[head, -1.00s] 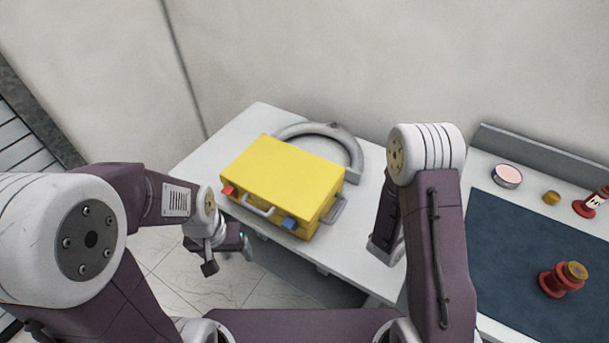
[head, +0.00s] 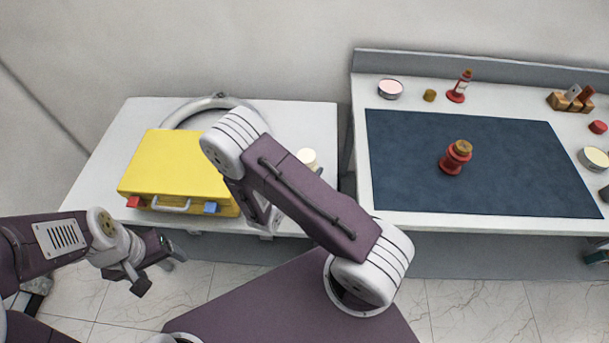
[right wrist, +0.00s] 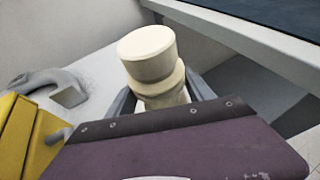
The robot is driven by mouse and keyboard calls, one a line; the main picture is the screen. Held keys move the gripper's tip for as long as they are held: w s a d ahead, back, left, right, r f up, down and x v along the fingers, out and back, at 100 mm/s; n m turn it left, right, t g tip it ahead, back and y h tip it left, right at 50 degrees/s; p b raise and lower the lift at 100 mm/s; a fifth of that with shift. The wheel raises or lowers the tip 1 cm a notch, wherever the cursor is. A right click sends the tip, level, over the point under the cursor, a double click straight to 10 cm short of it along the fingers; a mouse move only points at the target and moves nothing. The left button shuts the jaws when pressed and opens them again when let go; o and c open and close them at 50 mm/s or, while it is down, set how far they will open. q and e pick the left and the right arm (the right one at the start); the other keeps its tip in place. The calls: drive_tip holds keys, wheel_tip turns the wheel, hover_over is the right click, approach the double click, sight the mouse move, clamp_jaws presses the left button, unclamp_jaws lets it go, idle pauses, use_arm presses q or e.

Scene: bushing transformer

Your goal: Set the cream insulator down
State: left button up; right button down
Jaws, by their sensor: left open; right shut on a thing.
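The cream insulator (right wrist: 148,55) is a stepped round piece. In the right wrist view it stands up between the fingers of my right gripper (right wrist: 160,100), which is shut on it. In the head view only its pale top (head: 307,157) shows beside my right arm, over the right part of the white table (head: 320,125). My left gripper (head: 158,268) is open and empty, low in front of the white table.
A yellow case (head: 178,165) and a grey ring (head: 185,112) fill the white table's left and middle. Across a gap, a workbench holds a dark blue mat (head: 410,165) with a red insulator (head: 455,158) on it. A tin (head: 390,89) and other small items line its back.

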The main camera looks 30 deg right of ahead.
drive_tip(key=shift+f, duration=2.1)
drive_tip(key=shift+f, duration=0.2)
drive_tip(key=shift+c, duration=1.9)
unclamp_jaws()
drive_tip(key=shift+r, duration=0.1)
